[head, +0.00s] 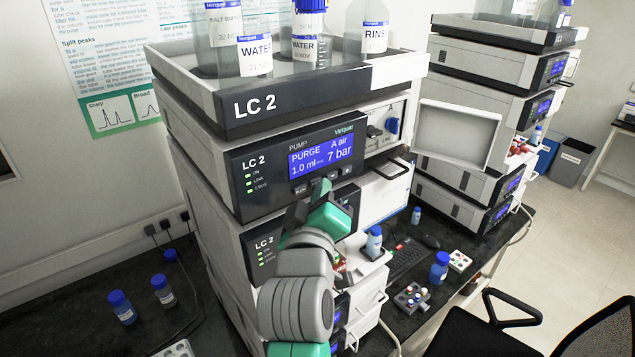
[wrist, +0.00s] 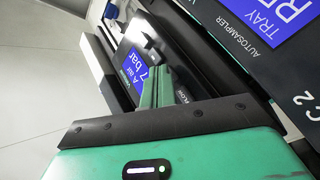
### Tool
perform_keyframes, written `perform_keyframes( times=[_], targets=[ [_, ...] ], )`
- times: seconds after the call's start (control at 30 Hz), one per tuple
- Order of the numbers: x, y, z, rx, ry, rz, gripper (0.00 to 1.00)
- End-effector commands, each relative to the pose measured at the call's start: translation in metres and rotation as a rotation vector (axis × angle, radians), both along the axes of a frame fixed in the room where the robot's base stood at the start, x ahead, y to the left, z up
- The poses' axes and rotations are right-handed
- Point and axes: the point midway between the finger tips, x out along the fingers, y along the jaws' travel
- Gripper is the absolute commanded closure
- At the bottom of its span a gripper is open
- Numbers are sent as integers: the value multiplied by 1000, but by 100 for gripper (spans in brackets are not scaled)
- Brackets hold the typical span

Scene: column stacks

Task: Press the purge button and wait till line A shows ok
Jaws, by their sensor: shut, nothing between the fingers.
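The LC 2 pump module (head: 290,165) sits near the top of the nearer stack. Its blue display (head: 322,155) reads "PURGE 1.0 ml", "A air" and "7 bar". Small buttons (head: 300,190) lie in a row under the display; their labels are too small to read surely, and some of the row is behind my fingers. My gripper (head: 321,188) is shut and empty, its tip at the lower part of the pump front near the buttons. In the wrist view the green finger (wrist: 152,88) reaches the panel beside the display (wrist: 140,72); contact with a button cannot be told.
Bottles marked "WATER" (head: 255,52) and "RINSE" (head: 374,30) stand in the top tray (head: 190,75). An autosampler is below the pump. A chair (head: 510,310) stands at front right.

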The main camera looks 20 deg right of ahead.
Motion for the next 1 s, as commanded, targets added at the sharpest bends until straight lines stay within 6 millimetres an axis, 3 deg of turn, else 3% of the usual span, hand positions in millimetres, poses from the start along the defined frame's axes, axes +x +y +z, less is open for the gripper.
perform_keyframes(
  times=[0.3,0.6,1.0],
  targets=[
    [-14,-5,1,-1,0,0,100],
    [-16,-6,1,-1,0,0,100],
    [-53,-19,2,0,2,-2,100]
  ],
)
